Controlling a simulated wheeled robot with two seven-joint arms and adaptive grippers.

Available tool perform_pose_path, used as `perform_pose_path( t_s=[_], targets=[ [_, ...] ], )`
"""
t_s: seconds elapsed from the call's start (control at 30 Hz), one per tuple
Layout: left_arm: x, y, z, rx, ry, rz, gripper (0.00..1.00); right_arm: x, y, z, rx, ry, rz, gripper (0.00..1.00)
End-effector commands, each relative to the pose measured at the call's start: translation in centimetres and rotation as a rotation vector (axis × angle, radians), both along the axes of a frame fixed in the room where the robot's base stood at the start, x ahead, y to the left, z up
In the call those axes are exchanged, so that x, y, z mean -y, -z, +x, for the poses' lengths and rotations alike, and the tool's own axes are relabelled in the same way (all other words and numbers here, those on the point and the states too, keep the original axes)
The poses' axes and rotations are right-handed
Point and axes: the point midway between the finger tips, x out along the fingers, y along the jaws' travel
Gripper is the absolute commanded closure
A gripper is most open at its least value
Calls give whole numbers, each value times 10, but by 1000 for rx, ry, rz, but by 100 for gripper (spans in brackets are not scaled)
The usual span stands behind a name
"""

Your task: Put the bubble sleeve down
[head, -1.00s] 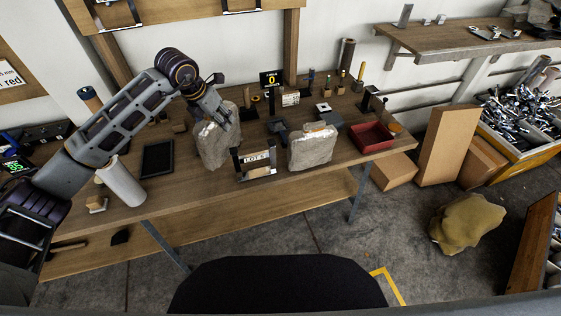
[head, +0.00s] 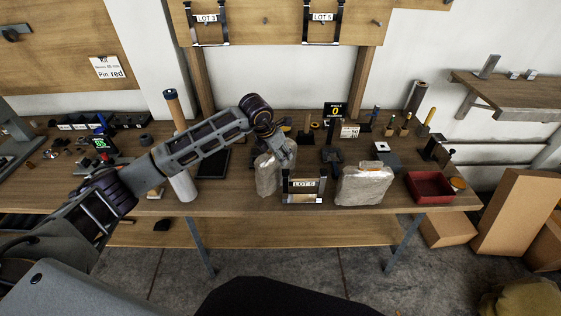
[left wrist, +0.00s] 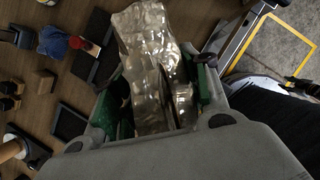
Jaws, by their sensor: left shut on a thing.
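The bubble sleeve (head: 267,176) is a crinkled, shiny see-through bag, upright over the left-middle of the workbench (head: 235,200). My left gripper (head: 283,154) is shut on its upper part. In the left wrist view the sleeve (left wrist: 150,50) lies between the green-padded fingers of the gripper (left wrist: 157,98). The sleeve is just left of the small LOT stand (head: 303,188), which is close to its right side. I cannot tell whether its bottom touches the bench. My right gripper is not in view.
A second wrapped packet (head: 363,187) stands right of the stand, with a red tray (head: 430,188) farther right. A black tablet (head: 213,163) and a white roll (head: 183,186) are left of the sleeve. Small tools stand along the back.

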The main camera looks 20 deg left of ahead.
Motion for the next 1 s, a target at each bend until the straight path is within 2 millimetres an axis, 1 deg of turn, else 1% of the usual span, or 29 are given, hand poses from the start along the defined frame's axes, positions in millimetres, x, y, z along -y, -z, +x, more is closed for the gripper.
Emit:
perform_pose_path(
  t_s=[0.2, 0.37, 0.47, 0.77, 1.0],
  targets=[
    [0, 2, 0, 1, 1, 0, 72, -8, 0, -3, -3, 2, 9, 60],
    [0, 3, 0, 1, 1, 0, 72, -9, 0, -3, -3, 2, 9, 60],
    [0, 8, 0, -1, 1, 1, 72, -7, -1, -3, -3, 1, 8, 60],
    [0, 36, 0, 0, 1, 0, 72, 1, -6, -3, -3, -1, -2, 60],
    [0, 39, 0, 1, 1, 1, 72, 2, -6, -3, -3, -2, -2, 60]
  ],
)
